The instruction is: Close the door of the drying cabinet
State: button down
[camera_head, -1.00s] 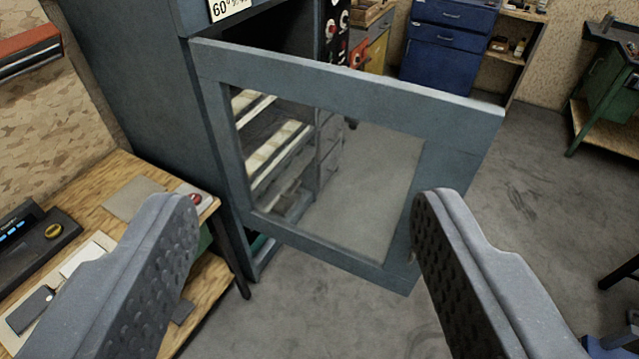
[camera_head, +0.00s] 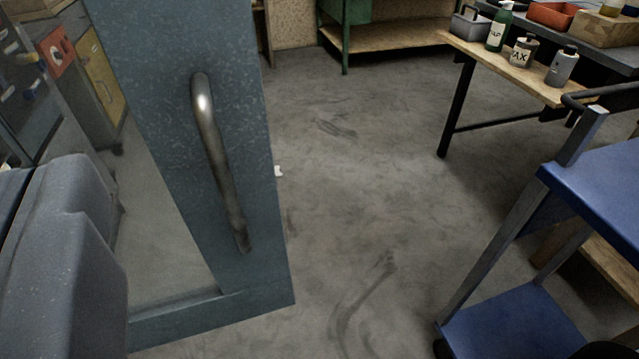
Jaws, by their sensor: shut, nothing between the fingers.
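The blue-grey door (camera_head: 240,200) of the drying cabinet stands open and fills the left part of the view. Its window opening shows to the left of the wide upright edge strip. A curved metal handle (camera_head: 217,165) is fixed upright on this strip. The cabinet body cannot be made out clearly. My gripper (camera_head: 38,175) is at the lower left, shut and empty, with its fingers together. It appears in front of the window area, left of the handle and apart from it. I cannot tell whether it touches the door.
A blue cart (camera_head: 590,190) stands at the right. Behind it is a wooden-topped table (camera_head: 515,72) with bottles and a metal box. A green bench (camera_head: 400,38) is at the back. A yellow-fronted cabinet (camera_head: 103,85) is at the upper left. The grey floor (camera_head: 370,190) between is clear.

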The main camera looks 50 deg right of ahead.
jog(key=h+b, duration=0.2)
jog(key=b, duration=0.1)
send_near(251, 133)
jog(key=shift+m, duration=0.4)
jog(key=shift+b+x, duration=1.45)
jog(key=shift+x, duration=2)
jog(key=shift+w, duration=0.1)
